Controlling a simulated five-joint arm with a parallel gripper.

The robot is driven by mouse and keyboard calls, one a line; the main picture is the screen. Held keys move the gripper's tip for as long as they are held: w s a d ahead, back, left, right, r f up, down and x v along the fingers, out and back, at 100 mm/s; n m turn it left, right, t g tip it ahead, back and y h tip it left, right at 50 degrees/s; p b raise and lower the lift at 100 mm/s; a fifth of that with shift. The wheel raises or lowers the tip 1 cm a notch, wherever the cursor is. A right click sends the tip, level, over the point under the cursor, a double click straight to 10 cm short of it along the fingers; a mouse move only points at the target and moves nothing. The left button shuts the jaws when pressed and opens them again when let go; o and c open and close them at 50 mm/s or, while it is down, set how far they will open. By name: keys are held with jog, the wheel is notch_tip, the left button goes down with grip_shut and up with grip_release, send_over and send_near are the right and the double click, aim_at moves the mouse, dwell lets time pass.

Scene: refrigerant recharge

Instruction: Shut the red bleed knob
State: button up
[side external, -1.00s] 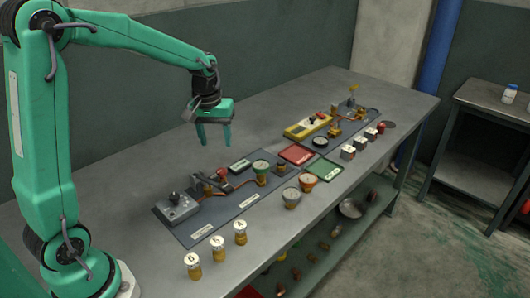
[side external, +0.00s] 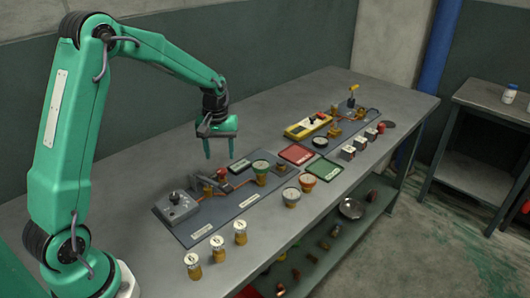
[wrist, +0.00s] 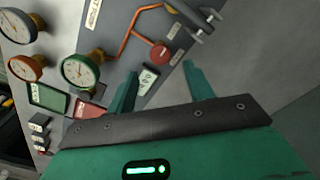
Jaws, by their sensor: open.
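The red knob (side external: 222,172) sits on the near dark panel (side external: 196,235), beside the copper pipework. In the wrist view the red knob (wrist: 160,54) shows as a round disc at the end of a copper pipe, just beyond my fingertips. My gripper (side external: 219,156) hangs above the back of the panel, fingers pointing down, open and empty. In the wrist view my gripper (wrist: 160,70) has its two fingers spread apart, with a small white-labelled block (wrist: 147,79) between them. The knob is apart from both fingers.
A grey box (side external: 177,207) stands at the panel's left end. A green-rimmed gauge (side external: 261,169) stands right of the knob, with red (side external: 297,154) and green (side external: 324,169) trays beyond. Several brass-bodied pieces stand along the front. The table behind the panel is clear.

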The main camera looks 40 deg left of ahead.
aim_at(221, 170)
jog(key=shift+f, duration=2.95)
jog(key=c, duration=1)
jog(key=shift+o, duration=0.2)
